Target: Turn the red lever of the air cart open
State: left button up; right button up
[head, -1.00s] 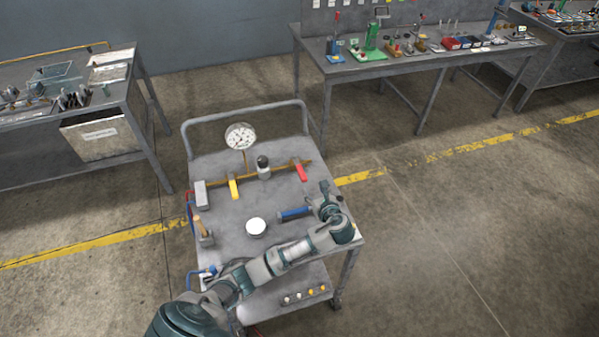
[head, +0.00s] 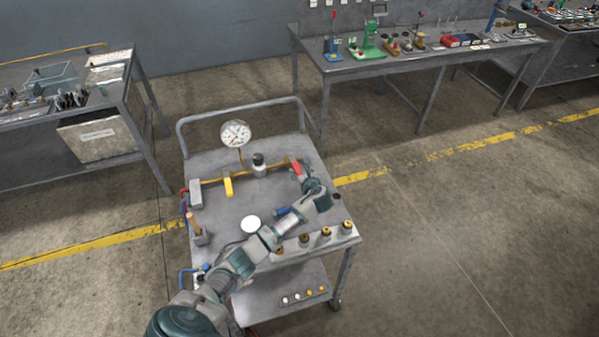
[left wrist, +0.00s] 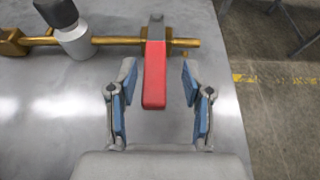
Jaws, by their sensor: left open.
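The air cart (head: 203,235) stands in the middle of the head view. A brass pipe (head: 211,182) runs along its top. The red lever (head: 297,168) sits at the pipe's right end. In the left wrist view, the red lever (left wrist: 155,78) points from the pipe toward my left gripper (left wrist: 155,95). That gripper is open, with its blue-padded fingers on either side of the lever's free end and gaps on both sides. In the head view, my left gripper (head: 308,182) is just in front of the lever and partly hides it. My right gripper is not in view.
A yellow lever (head: 228,184), a grey and black fitting (head: 259,165) and a gauge (head: 235,134) are on the pipe. A white round cap (head: 251,224) and a blue-handled tool (head: 282,211) lie nearer. Several brass fittings line the front edge.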

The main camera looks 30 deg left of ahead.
pick_arm(q)
jog(key=shift+d, duration=0.15)
jog(key=shift+c, duration=0.5)
jog(key=shift+r, duration=0.1)
jog(key=c, duration=0.4)
jog(key=shift+s, duration=0.1)
jog(key=c, duration=0.4)
jog(key=shift+s+a, duration=0.1)
jog(key=shift+a, duration=0.5)
grip_shut()
